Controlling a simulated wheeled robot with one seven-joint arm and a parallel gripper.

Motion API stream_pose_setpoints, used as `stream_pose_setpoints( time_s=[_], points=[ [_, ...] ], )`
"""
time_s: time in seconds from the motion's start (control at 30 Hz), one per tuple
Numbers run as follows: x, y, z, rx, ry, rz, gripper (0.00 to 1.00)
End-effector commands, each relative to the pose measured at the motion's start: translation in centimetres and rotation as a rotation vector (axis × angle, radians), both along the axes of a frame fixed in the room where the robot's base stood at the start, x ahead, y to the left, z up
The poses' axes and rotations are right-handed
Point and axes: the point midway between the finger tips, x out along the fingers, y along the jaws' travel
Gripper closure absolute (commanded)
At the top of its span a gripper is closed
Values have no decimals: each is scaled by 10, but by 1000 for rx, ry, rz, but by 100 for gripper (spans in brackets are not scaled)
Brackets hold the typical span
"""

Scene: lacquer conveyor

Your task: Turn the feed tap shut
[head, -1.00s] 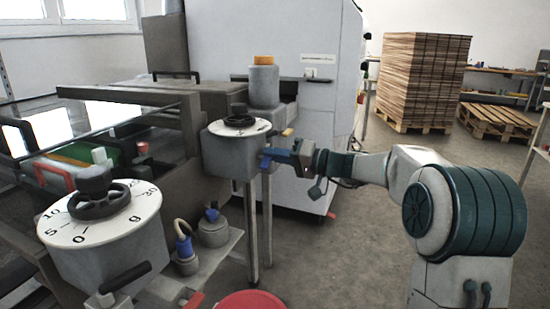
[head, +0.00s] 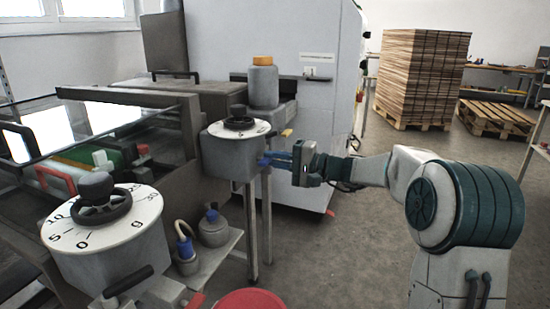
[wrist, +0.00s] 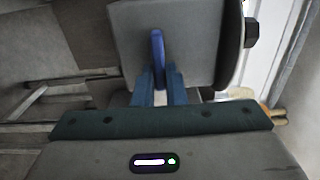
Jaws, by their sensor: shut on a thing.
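The feed tap's blue lever (wrist: 157,45) sits on the side of the far grey dial box (head: 228,157). In the wrist view it stands upright between the two blue fingers. My gripper (wrist: 159,74) is shut on this lever; it also shows in the head view (head: 268,159), at the right side of the far box. In the head view the lever is mostly hidden by the fingers, and its exact angle cannot be told.
A near dial box (head: 120,262) with a black handwheel stands at lower left. Small grey cans (head: 213,230) sit on a shelf between the boxes. A grey bottle with an orange cap (head: 264,86) stands behind.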

Motion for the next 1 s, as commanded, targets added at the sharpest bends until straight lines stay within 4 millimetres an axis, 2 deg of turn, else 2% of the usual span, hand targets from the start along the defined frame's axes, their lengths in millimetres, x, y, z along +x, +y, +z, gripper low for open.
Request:
stream_pose_setpoints(
  time_s=[0.43,0.47,0.5,0.53,0.83,1.0],
  points=[
    [0,0,-2,3,12,1,100],
    [0,0,-2,2,12,1,81],
    [0,0,-2,3,12,1,70],
    [0,0,-2,3,11,1,67],
    [-1,-2,-1,3,8,0,67],
    [-6,-21,0,2,10,-4,67]
  ],
)
